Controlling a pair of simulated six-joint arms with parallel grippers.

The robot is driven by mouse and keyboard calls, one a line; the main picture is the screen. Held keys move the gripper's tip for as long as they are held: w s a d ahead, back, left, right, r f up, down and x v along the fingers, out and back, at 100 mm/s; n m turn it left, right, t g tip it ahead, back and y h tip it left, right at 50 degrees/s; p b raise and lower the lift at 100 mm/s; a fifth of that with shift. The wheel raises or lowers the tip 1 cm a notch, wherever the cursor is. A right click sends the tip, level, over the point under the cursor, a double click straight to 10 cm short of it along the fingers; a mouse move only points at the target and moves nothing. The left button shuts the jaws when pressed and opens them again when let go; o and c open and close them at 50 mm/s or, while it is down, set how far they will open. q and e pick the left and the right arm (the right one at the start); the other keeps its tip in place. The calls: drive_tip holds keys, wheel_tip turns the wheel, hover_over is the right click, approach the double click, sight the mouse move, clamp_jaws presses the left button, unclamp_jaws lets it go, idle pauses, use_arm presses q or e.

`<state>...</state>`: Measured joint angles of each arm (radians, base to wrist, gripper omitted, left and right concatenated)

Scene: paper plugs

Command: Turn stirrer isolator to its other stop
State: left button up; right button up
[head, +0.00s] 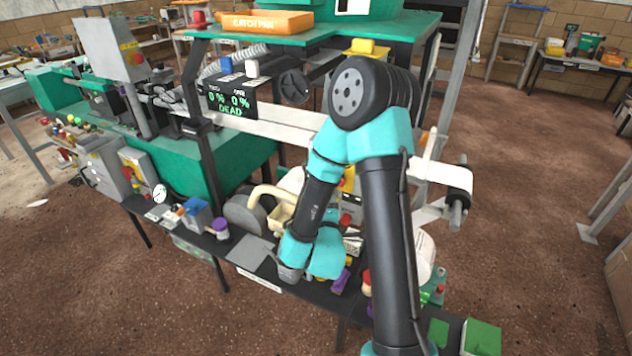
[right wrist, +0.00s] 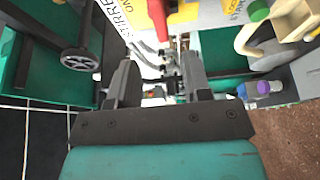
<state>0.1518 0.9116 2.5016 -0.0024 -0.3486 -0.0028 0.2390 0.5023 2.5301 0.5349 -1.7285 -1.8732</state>
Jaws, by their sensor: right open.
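In the right wrist view the stirrer isolator shows at the top as a red handle (right wrist: 158,16) on a yellow plate (right wrist: 180,12). A white panel with a partly cut-off label reading "STIRRE" and "ON" (right wrist: 118,18) is beside it. The handle points down the picture, toward the gap between my fingers. My right gripper (right wrist: 158,75) is open, with its two dark fingers apart and nothing seen held between them. The handle lies beyond the fingertips, apart from them. In the head view my right arm covers this area, and I cannot make out the gripper there. My left gripper is not in view.
A dark handwheel (right wrist: 80,59) is at left and a purple-capped bottle (right wrist: 262,88) at right.

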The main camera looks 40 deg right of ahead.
drive_tip(key=x, duration=1)
drive_tip(key=shift+w+d, duration=0.15)
drive_tip(key=shift+d, duration=0.2)
drive_tip(key=c, duration=0.8)
